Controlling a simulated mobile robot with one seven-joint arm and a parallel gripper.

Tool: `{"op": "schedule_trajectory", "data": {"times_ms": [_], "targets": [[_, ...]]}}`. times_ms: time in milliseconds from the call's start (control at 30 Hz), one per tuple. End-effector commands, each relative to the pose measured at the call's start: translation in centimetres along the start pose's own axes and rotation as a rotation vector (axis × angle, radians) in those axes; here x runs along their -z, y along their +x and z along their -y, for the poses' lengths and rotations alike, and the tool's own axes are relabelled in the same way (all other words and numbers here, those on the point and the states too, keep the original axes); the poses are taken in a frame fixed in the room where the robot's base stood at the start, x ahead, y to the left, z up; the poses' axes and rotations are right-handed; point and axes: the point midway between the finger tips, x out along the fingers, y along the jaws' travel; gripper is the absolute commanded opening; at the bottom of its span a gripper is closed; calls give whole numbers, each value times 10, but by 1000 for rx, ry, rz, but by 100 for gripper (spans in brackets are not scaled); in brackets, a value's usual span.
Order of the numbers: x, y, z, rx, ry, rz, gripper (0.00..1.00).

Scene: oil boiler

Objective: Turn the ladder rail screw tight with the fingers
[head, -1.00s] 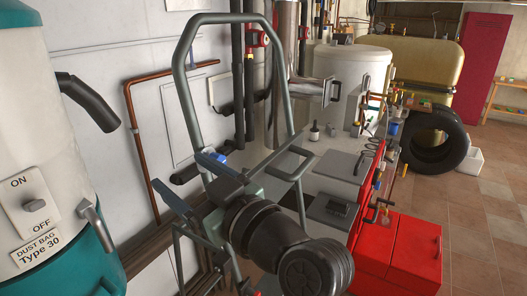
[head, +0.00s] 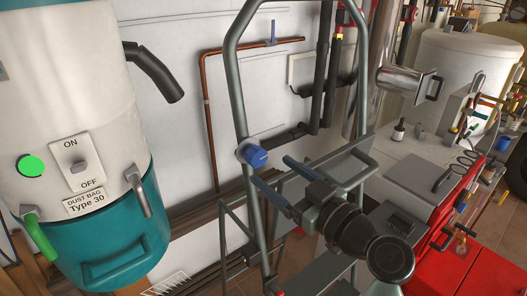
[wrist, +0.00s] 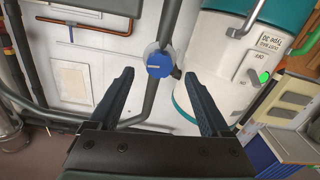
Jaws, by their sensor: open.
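The ladder rail screw is a round blue knob (head: 252,155) on the left rail of the grey-green tubular ladder (head: 237,85). In the wrist view the knob (wrist: 160,64) faces me, with a light slot line across its face. My gripper (head: 270,170) is open, its two dark blue fingers pointing toward the knob from the right and below in the head view. In the wrist view, my gripper (wrist: 159,75) has one finger on each side of the knob's line of sight. The fingers look empty; whether they reach the knob's depth I cannot tell.
A white and teal dust collector (head: 120,235) with an ON/OFF switch stands at the left. A copper pipe (head: 208,120) and dark pipes run along the wall behind the ladder. A red cabinet (head: 495,275) and a white tank (head: 455,85) are at the right.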

Motion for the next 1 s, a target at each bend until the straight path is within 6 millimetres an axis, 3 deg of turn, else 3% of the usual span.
{"op": "schedule_trajectory", "data": {"times_ms": [100, 300, 700, 1000], "targets": [[4, 23, 0, 3, 2, 1, 81], [2, 45, 0, 1, 2, 0, 81], [0, 51, 0, -1, 0, -1, 79], [0, 50, 0, -1, 1, -1, 25]]}}
